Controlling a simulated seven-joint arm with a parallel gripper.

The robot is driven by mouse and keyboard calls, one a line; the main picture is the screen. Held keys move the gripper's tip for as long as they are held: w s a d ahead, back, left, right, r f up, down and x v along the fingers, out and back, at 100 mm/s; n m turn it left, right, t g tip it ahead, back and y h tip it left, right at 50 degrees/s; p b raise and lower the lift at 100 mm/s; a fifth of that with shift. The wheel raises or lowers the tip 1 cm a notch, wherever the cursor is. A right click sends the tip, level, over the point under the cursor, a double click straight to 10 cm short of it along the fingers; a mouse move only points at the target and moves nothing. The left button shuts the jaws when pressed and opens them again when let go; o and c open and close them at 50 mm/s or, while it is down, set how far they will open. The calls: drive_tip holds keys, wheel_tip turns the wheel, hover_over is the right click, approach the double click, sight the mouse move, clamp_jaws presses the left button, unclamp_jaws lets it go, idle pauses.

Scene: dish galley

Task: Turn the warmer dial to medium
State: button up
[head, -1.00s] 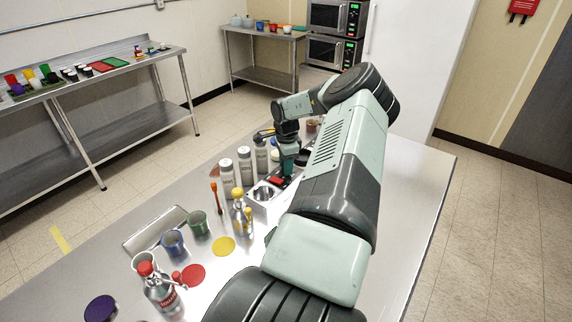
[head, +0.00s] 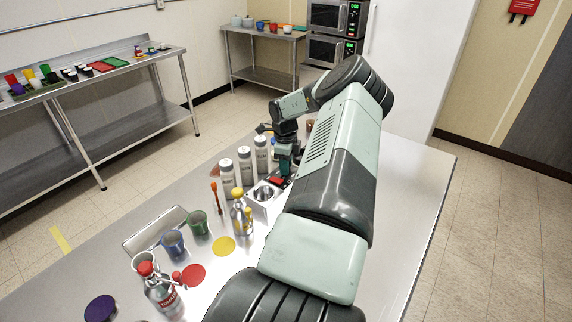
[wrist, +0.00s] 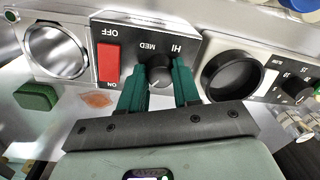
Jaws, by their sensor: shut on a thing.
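The warmer dial (wrist: 160,68) is a dark round knob on a dark panel (wrist: 118,42) marked OFF, MED and HI. In the wrist view my gripper (wrist: 157,82) has its two green fingers on either side of the dial, shut on it. I cannot read clearly which mark the dial points at. A red rocker switch (wrist: 109,62) sits on the same panel, left of the dial. In the head view my gripper (head: 284,172) is low at the warmer, and my arm hides part of that area; the dial cannot be made out there.
A round metal well (wrist: 56,50) is left of the panel. Another unit with a dark round opening (wrist: 233,75) and its own knob (wrist: 296,90) stands close on the right. Pale bottles (head: 245,165) and a yellow-topped bottle (head: 239,212) stand near the gripper.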

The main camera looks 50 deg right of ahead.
drive_tip(key=m, duration=0.5)
drive_tip(key=shift+w+m, duration=0.1)
drive_tip(key=shift+m, duration=0.2)
drive_tip(key=m, duration=1)
drive_tip(key=shift+d+m+g, duration=0.1)
drive_tip(key=shift+m+g, duration=0.3)
drive_tip(key=shift+w+m+y, duration=0.1)
drive_tip(key=shift+m+y, duration=0.2)
drive_tip(key=shift+m, duration=1.9)
drive_tip(key=o, duration=1.1)
drive_tip(key=shift+c, duration=0.2)
wheel_tip(320, 180, up, 11)
drive_tip(key=shift+w, duration=0.15)
